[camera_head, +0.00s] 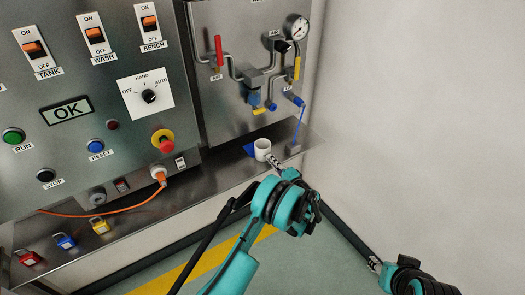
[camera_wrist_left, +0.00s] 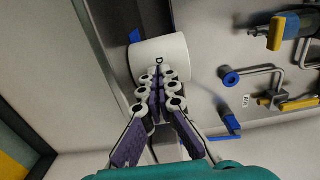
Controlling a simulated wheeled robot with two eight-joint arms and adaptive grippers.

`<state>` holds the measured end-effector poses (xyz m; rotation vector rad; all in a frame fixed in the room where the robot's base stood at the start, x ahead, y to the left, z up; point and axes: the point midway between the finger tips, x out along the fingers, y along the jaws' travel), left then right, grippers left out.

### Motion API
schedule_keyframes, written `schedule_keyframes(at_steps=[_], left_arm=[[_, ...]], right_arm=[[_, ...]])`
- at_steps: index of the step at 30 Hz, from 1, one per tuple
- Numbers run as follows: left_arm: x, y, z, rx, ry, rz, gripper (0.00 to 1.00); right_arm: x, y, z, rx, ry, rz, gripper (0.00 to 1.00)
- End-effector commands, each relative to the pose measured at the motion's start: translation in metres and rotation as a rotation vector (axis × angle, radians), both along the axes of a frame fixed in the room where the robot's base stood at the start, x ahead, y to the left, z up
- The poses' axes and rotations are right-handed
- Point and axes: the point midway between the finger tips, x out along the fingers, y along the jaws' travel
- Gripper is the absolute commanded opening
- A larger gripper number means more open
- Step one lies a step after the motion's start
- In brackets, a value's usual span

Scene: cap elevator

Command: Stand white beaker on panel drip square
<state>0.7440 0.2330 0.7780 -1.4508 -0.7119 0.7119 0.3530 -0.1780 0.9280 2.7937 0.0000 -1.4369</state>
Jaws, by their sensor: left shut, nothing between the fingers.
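The white beaker (camera_head: 262,146) stands upright on the steel ledge below the pipe panel, at the right side of a blue square (camera_head: 249,150) that it partly covers. I cannot tell how much of its base rests on the square. My left gripper (camera_head: 276,164) is shut and empty, with its tips close in front of the beaker. In the left wrist view the beaker (camera_wrist_left: 165,57) is just past the shut fingertips (camera_wrist_left: 157,70), and a corner of the blue square (camera_wrist_left: 134,36) shows beside it. My right gripper (camera_head: 374,262) is low at the right, over the floor; its fingers are unclear.
A small grey block (camera_head: 293,148) with a blue cord sits right of the beaker. Pipes, valves and a gauge (camera_head: 297,27) are on the panel above. Red, blue and yellow padlocks (camera_head: 66,241) and an orange cable (camera_head: 110,212) lie along the ledge at left.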

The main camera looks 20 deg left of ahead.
Motion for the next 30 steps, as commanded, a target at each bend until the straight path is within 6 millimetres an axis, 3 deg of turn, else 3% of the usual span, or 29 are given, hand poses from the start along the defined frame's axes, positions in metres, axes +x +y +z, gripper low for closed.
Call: schedule_keyframes(at_steps=[30], left_arm=[[0.009,0.011,0.000,0.000,0.000,0.000,0.00]], right_arm=[[0.000,0.000,0.000,0.000,0.000,0.000,0.40]])
